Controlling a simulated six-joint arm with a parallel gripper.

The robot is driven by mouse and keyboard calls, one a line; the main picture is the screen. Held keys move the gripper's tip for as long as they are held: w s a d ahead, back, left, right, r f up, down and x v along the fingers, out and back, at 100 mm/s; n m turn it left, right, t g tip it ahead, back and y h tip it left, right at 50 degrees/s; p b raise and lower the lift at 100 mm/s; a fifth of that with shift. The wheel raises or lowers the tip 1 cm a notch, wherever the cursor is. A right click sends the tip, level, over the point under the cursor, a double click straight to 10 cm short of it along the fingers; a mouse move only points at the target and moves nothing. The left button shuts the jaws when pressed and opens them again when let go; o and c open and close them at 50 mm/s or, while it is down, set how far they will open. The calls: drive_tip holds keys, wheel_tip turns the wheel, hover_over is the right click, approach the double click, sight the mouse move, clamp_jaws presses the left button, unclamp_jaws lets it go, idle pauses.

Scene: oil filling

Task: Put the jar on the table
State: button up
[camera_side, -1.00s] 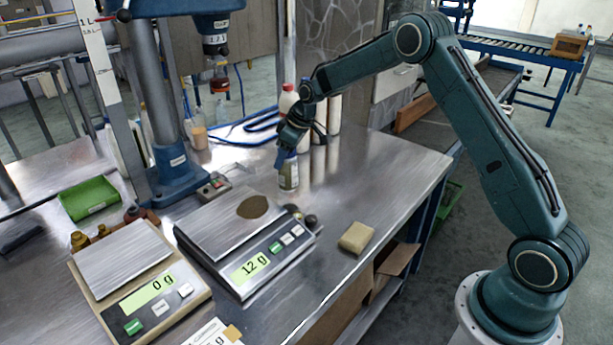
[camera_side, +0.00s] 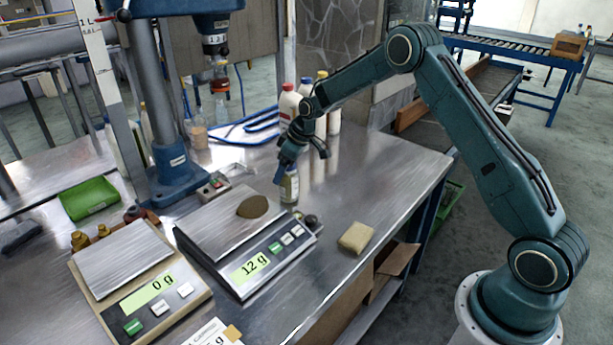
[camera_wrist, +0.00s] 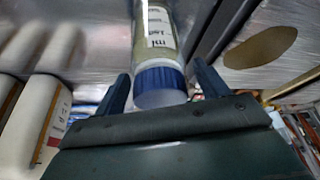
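The jar is a small pale container with a white label and a blue lid. In the side view the jar (camera_side: 290,188) is upright just behind the two-scale area, below my gripper (camera_side: 283,172). In the wrist view the jar (camera_wrist: 155,35) has its blue lid between the two fingers of my gripper (camera_wrist: 161,76). I cannot tell whether the jar's base touches the table (camera_side: 345,200).
A scale (camera_side: 255,265) reading 12 g, with a brown disc (camera_side: 252,207) on it, stands in front of the jar. Another scale (camera_side: 150,300) reads 0 g. Several bottles (camera_side: 290,100) stand behind my gripper. A tan block (camera_side: 356,237) lies right. The table right of the jar is clear.

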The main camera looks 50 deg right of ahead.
drive_tip(key=shift+r, duration=0.15)
drive_tip(key=v, duration=1.2)
drive_tip(key=shift+s+r, duration=0.1)
drive_tip(key=shift+s, duration=0.05)
idle(0.6)
